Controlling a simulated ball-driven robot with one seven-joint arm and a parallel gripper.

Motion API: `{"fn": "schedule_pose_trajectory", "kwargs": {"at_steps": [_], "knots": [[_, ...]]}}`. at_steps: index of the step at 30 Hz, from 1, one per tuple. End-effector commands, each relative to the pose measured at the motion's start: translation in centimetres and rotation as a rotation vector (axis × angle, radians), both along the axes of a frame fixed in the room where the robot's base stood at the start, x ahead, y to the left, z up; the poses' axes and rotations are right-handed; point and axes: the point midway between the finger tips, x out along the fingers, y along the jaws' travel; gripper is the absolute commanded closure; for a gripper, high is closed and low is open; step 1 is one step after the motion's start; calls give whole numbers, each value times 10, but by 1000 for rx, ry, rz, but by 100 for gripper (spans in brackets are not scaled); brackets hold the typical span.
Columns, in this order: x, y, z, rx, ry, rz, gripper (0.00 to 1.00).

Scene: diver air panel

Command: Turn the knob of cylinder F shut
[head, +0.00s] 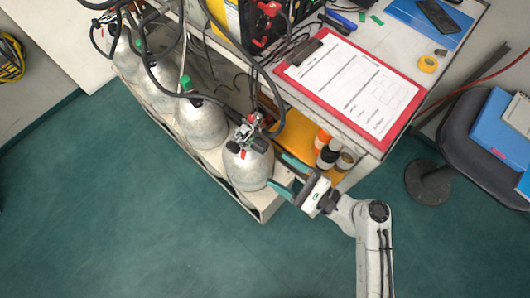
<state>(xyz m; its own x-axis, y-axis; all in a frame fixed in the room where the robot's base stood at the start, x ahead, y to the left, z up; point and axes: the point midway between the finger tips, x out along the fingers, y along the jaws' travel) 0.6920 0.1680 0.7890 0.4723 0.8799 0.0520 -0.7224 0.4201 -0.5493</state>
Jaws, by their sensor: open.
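Several silver-grey cylinders stand in a row on a low white rack at the left and centre. No letters are readable, so I cannot tell which is cylinder F. The nearest cylinder (247,170) has a metal valve (246,131) on top, with red and black parts and a hose. The cylinder behind it (203,126) carries a green knob (186,82). My gripper (277,171) is open, its two teal fingers pointing left at the right side of the nearest cylinder, below and right of its valve. I cannot tell whether a finger touches the cylinder.
A white bench above holds a red clipboard (290,74), a blue folder (402,11) and a yellow tape roll (427,64). Orange and black containers (328,153) sit on the shelf beside my gripper. A dark chair (462,128) stands right. The green floor (130,210) at lower left is clear.

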Motion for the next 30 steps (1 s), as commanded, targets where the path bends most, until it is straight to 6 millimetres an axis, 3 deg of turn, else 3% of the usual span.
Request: {"fn": "schedule_pose_trajectory", "kwargs": {"at_steps": [1, 24, 30], "knots": [[4, -2, -13, -58, -109, -5, 31], [42, -33, -77, -1029, -1901, -64, 31], [46, -39, -84, -1196, -2211, -66, 31]]}}
